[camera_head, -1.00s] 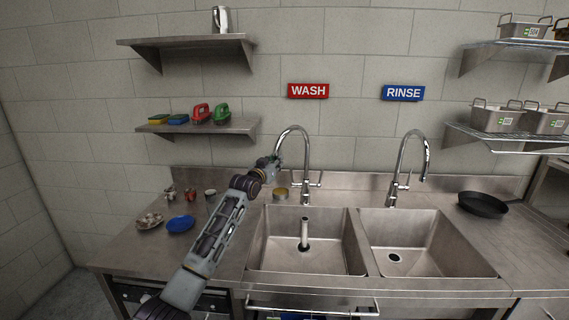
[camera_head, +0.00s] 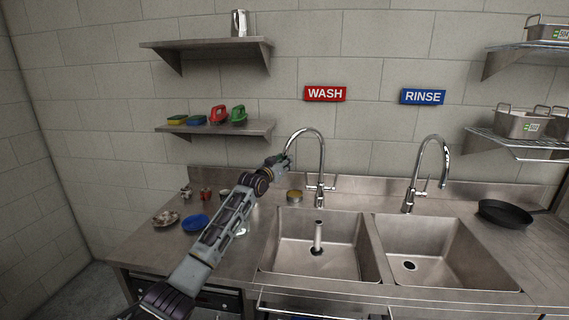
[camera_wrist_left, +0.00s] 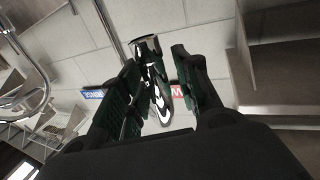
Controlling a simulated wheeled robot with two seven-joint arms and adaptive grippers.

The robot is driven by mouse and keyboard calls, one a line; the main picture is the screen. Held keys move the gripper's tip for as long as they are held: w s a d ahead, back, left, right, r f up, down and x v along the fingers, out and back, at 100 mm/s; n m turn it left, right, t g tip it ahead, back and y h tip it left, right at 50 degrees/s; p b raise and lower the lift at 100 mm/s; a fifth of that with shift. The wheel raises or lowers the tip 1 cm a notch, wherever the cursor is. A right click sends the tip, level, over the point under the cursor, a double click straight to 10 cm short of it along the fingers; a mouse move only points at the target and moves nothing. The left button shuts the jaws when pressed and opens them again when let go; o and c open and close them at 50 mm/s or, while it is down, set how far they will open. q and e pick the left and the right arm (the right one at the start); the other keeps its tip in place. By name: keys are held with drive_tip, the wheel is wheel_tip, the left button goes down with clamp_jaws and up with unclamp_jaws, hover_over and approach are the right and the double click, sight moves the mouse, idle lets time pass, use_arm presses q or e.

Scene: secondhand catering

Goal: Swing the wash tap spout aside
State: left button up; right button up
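The chrome wash tap (camera_head: 322,160) stands behind the left sink basin, under the red WASH sign (camera_head: 325,94). Its arched spout points to the left, and its end is partly hidden by my left gripper (camera_head: 281,160). In the left wrist view the chrome spout (camera_wrist_left: 152,80) lies between the two dark fingers of the left gripper (camera_wrist_left: 158,88). The fingers are apart, with a visible gap on the right side of the spout; I cannot tell whether the left finger touches it. My right gripper is out of view.
The rinse tap (camera_head: 424,170) stands to the right, behind the other basin. A black pan (camera_head: 505,214) lies on the right counter. A blue dish (camera_head: 196,222), a plate (camera_head: 166,217) and small jars are left of my arm. A yellow-topped tin (camera_head: 294,196) sits near the wash tap.

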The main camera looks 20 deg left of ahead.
use_arm(q)
drive_tip(key=shift+o, duration=0.3)
drive_tip(key=shift+d, duration=0.15)
drive_tip(key=s, duration=1.2)
drive_tip(key=shift+a, duration=0.35)
idle(0.9)
